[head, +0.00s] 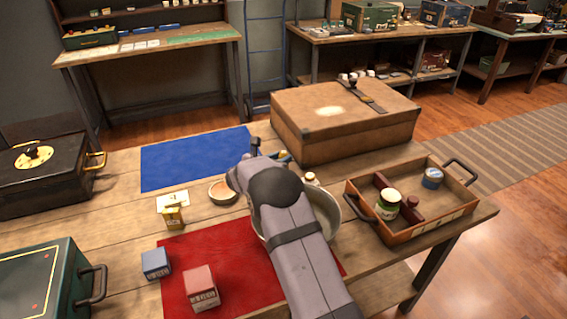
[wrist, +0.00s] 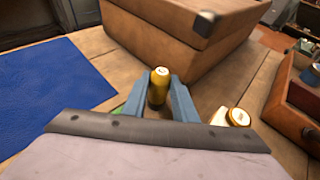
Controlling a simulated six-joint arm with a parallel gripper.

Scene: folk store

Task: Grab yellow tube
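The yellow tube (wrist: 158,90) stands upright between the two blue fingers of my gripper (wrist: 158,98) in the wrist view. The fingers are apart, one on each side of it and very close. I cannot tell whether they press on it. In the head view, my arm reaches over the table and my gripper (head: 270,151) is low, just left of the brown suitcase.
The brown suitcase (head: 343,142) stands close behind the gripper. A light-capped bottle (wrist: 238,117) is to the right. A bowl (head: 334,222) is partly under my arm. A wooden tray (head: 436,215) holds jars. A blue mat (head: 190,160) is clear; a red mat (head: 235,255) holds small boxes.

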